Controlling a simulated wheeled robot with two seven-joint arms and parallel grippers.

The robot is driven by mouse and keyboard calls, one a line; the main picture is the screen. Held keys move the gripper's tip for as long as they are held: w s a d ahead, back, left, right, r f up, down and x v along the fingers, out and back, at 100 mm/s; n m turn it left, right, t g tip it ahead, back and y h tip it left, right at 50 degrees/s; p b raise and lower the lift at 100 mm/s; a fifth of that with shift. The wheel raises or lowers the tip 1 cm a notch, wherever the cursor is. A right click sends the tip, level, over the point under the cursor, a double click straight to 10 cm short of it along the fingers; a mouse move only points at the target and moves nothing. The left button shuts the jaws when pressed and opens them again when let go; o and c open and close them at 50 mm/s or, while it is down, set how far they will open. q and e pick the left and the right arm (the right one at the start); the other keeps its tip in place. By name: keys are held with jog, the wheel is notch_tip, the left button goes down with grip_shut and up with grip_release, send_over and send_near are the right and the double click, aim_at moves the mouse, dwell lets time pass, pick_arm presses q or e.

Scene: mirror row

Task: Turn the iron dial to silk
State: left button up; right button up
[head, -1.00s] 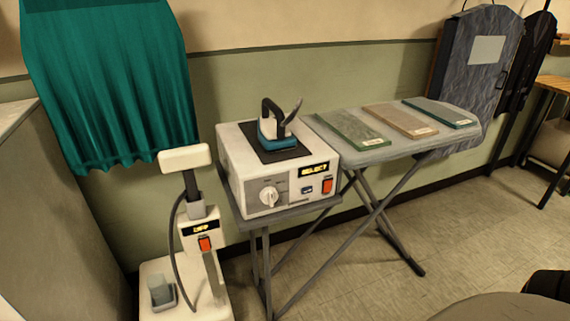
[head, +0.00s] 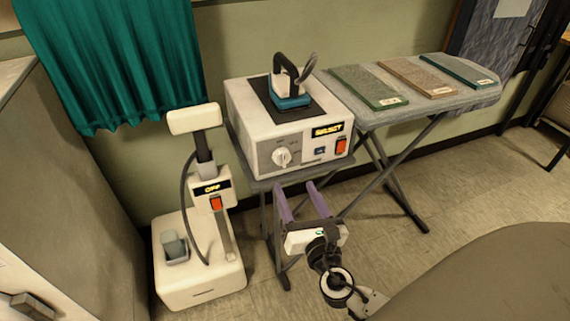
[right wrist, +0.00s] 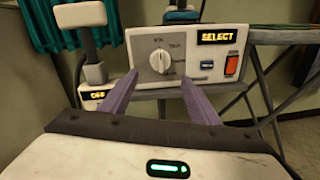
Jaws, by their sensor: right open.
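The iron dial (head: 282,157) is a round white knob on the front of a white station box (head: 245,125), whose display reads SELECT. In the right wrist view the dial (right wrist: 159,61) sits ahead between my fingers, its ridge roughly upright. The small labels around it are too blurred to read surely. A teal iron (head: 290,98) with a dark handle stands on the box's dark pad. My right gripper (head: 297,188) is open and empty, its purple fingers pointing toward the box, below and in front of the dial, apparently apart from it. My left gripper is not in view.
A red switch (head: 341,146) is on the box's right front. A steamer (head: 200,275) showing OFF stands to the left, below a teal curtain (head: 115,60). An ironing board (head: 365,117) with three fabric swatches extends right. The floor in front of the board looks clear.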

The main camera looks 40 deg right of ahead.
aim_at(284, 163)
jog(key=x, duration=1)
jog(key=shift+w+p, duration=0.1)
jog(key=shift+p, duration=0.2)
jog(key=shift+c, duration=0.3)
jog(key=c, duration=1)
